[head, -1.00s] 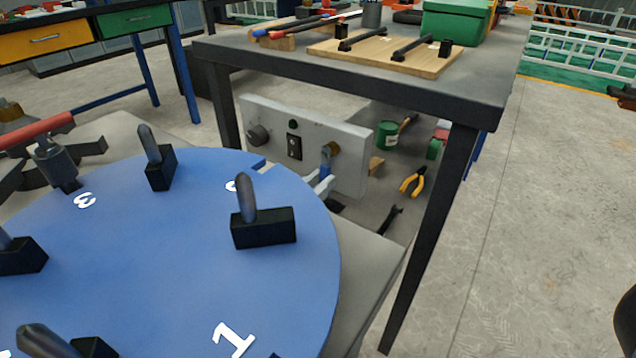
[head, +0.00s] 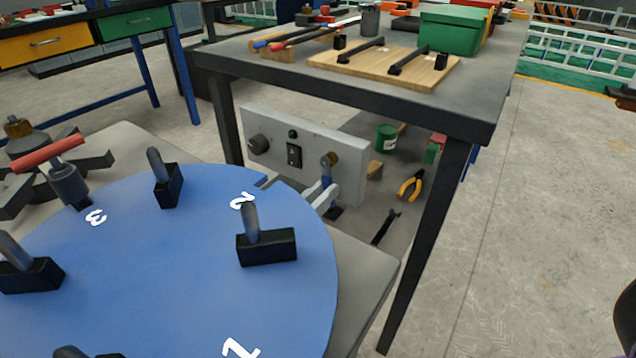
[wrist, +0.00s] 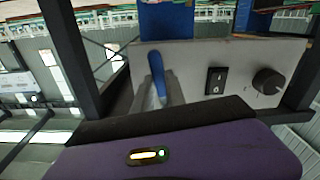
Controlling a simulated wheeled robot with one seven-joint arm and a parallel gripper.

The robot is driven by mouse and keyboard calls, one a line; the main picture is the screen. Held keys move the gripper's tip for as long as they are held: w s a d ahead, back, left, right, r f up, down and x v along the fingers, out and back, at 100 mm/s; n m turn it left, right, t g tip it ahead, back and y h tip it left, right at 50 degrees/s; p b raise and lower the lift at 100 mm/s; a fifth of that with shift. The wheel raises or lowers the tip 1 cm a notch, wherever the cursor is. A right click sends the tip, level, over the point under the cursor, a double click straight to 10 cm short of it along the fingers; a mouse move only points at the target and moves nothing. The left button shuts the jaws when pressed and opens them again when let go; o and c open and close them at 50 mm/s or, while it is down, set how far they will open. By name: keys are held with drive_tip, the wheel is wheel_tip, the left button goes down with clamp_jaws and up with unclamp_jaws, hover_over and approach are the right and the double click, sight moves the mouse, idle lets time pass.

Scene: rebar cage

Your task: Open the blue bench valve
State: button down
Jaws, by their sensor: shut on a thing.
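The blue valve lever (head: 327,171) hangs below a brass fitting (head: 333,158) on the right part of a grey panel (head: 305,158) under the workbench. It points downward in the head view. The lever also shows in the wrist view (wrist: 157,77), where the picture is turned over and the panel (wrist: 190,63) lies ahead. My gripper (head: 322,192) is at the lever's lower end, with its pale fingers shut on it. The rest of the gripper is mostly hidden behind the blue disc in the head view.
A large blue disc (head: 165,290) with black blocks and pegs fills the front left. The workbench top (head: 270,75) hangs over the panel, with a dark leg (head: 430,240) to the right. The panel also bears a switch (head: 294,155) and a knob (head: 258,145).

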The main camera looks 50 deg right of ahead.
drive_tip(key=n+p, duration=0.1)
drive_tip(key=s+n+p, duration=0.1)
drive_tip(key=shift+r+n+p, duration=0.2)
drive_tip(key=shift+n+p, duration=0.1)
drive_tip(key=shift+p, duration=0.1)
drive_tip(key=c, duration=1.4)
unclamp_jaws()
drive_tip(key=shift+o, duration=0.2)
drive_tip(key=shift+a, duration=0.1)
drive_tip(key=a+p, duration=0.1)
drive_tip(key=a, duration=0.6)
drive_tip(key=shift+s+a, duration=0.15)
drive_tip(key=shift+a, duration=0.2)
drive_tip(key=shift+f, duration=0.1)
drive_tip(key=shift+c, duration=0.2)
